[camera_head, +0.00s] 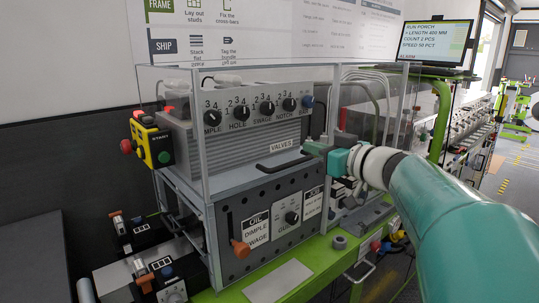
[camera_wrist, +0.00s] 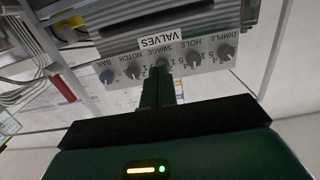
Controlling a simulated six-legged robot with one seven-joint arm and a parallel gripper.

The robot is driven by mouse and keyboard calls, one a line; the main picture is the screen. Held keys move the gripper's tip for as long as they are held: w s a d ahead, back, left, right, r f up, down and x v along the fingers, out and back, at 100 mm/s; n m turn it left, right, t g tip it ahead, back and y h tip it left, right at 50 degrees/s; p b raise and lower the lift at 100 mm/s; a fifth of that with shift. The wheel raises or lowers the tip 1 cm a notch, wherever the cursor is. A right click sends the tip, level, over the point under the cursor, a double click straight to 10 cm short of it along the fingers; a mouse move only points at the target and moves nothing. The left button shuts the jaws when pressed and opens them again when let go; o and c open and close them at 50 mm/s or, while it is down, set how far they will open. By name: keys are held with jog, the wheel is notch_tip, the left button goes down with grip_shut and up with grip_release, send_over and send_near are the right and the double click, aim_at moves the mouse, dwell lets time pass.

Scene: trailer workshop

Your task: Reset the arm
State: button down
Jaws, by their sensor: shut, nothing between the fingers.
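My arm comes in from the right in the head view, and my gripper (camera_head: 313,149) is at the right front of the machine's clear housing, by the VALVES label. In the wrist view my gripper (camera_wrist: 163,78) is shut and empty, its green fingers together and pointing at the valve panel (camera_wrist: 185,60). I cannot tell whether the fingertips touch the panel. In the head view the valve panel (camera_head: 260,108) carries several black knobs and a blue BAR knob (camera_head: 308,101). The blue knob also shows in the wrist view (camera_wrist: 106,77).
A yellow control box (camera_head: 152,143) with red and green buttons hangs on the left. A black bar handle (camera_head: 285,162) and an orange-handled lever (camera_head: 240,248) stand out from the front. Clear panels (camera_head: 243,142) surround the valves. A monitor (camera_head: 437,43) stands at the back right.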

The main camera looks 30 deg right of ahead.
jog(key=s, duration=0.7)
jog(key=shift+d+r, duration=0.25)
jog(key=shift+d, duration=0.15)
jog(key=a+f+g+y, duration=0.2)
jog(key=a+f+g, duration=0.3)
jog(key=a, duration=0.4)
jog(key=a+f+g+y, duration=0.1)
jog(key=a+f+g, duration=0.1)
jog(key=a+f, duration=0.55)
jog(key=s+a+f+m+g+h, duration=0.1)
jog(key=s+a+f+g+h, duration=0.3)
jog(key=s+a+f, duration=0.3)
jog(key=a+f+h, duration=0.1)
jog(key=a+f, duration=0.2)
jog(key=f, duration=0.1)
jog(key=shift+s+a+m+g, duration=0.25)
jog(key=shift+a+m+g, duration=0.05)
jog(key=shift+r, duration=0.1)
